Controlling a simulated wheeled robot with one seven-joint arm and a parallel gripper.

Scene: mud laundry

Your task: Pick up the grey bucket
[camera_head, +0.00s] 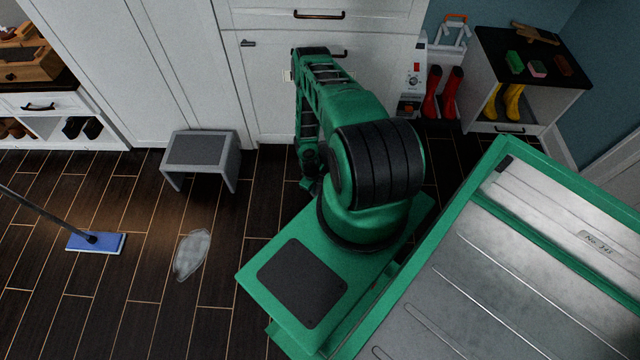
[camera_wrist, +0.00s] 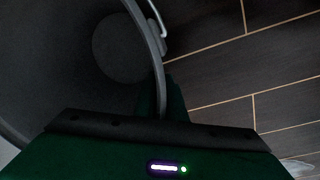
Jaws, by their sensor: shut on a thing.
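The grey bucket (camera_wrist: 60,75) fills the left of the wrist view, and I look down into its dark inside. Its floor shows as a paler round patch. A light metal handle piece (camera_wrist: 158,25) sits on the outside of its rim at the top. My gripper (camera_wrist: 165,92) is shut on the bucket's rim at its right side, with a finger showing just outside the wall. In the head view my arm covers the gripper, and I cannot make out the bucket there.
A grey step stool (camera_head: 201,152) stands left of my arm. A puddle (camera_head: 191,254) and a blue mop head (camera_head: 96,242) are on the dark plank floor. White cabinets (camera_head: 150,60) line the back. Red boots (camera_head: 443,92) and a shelf unit (camera_head: 478,92) stand back right.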

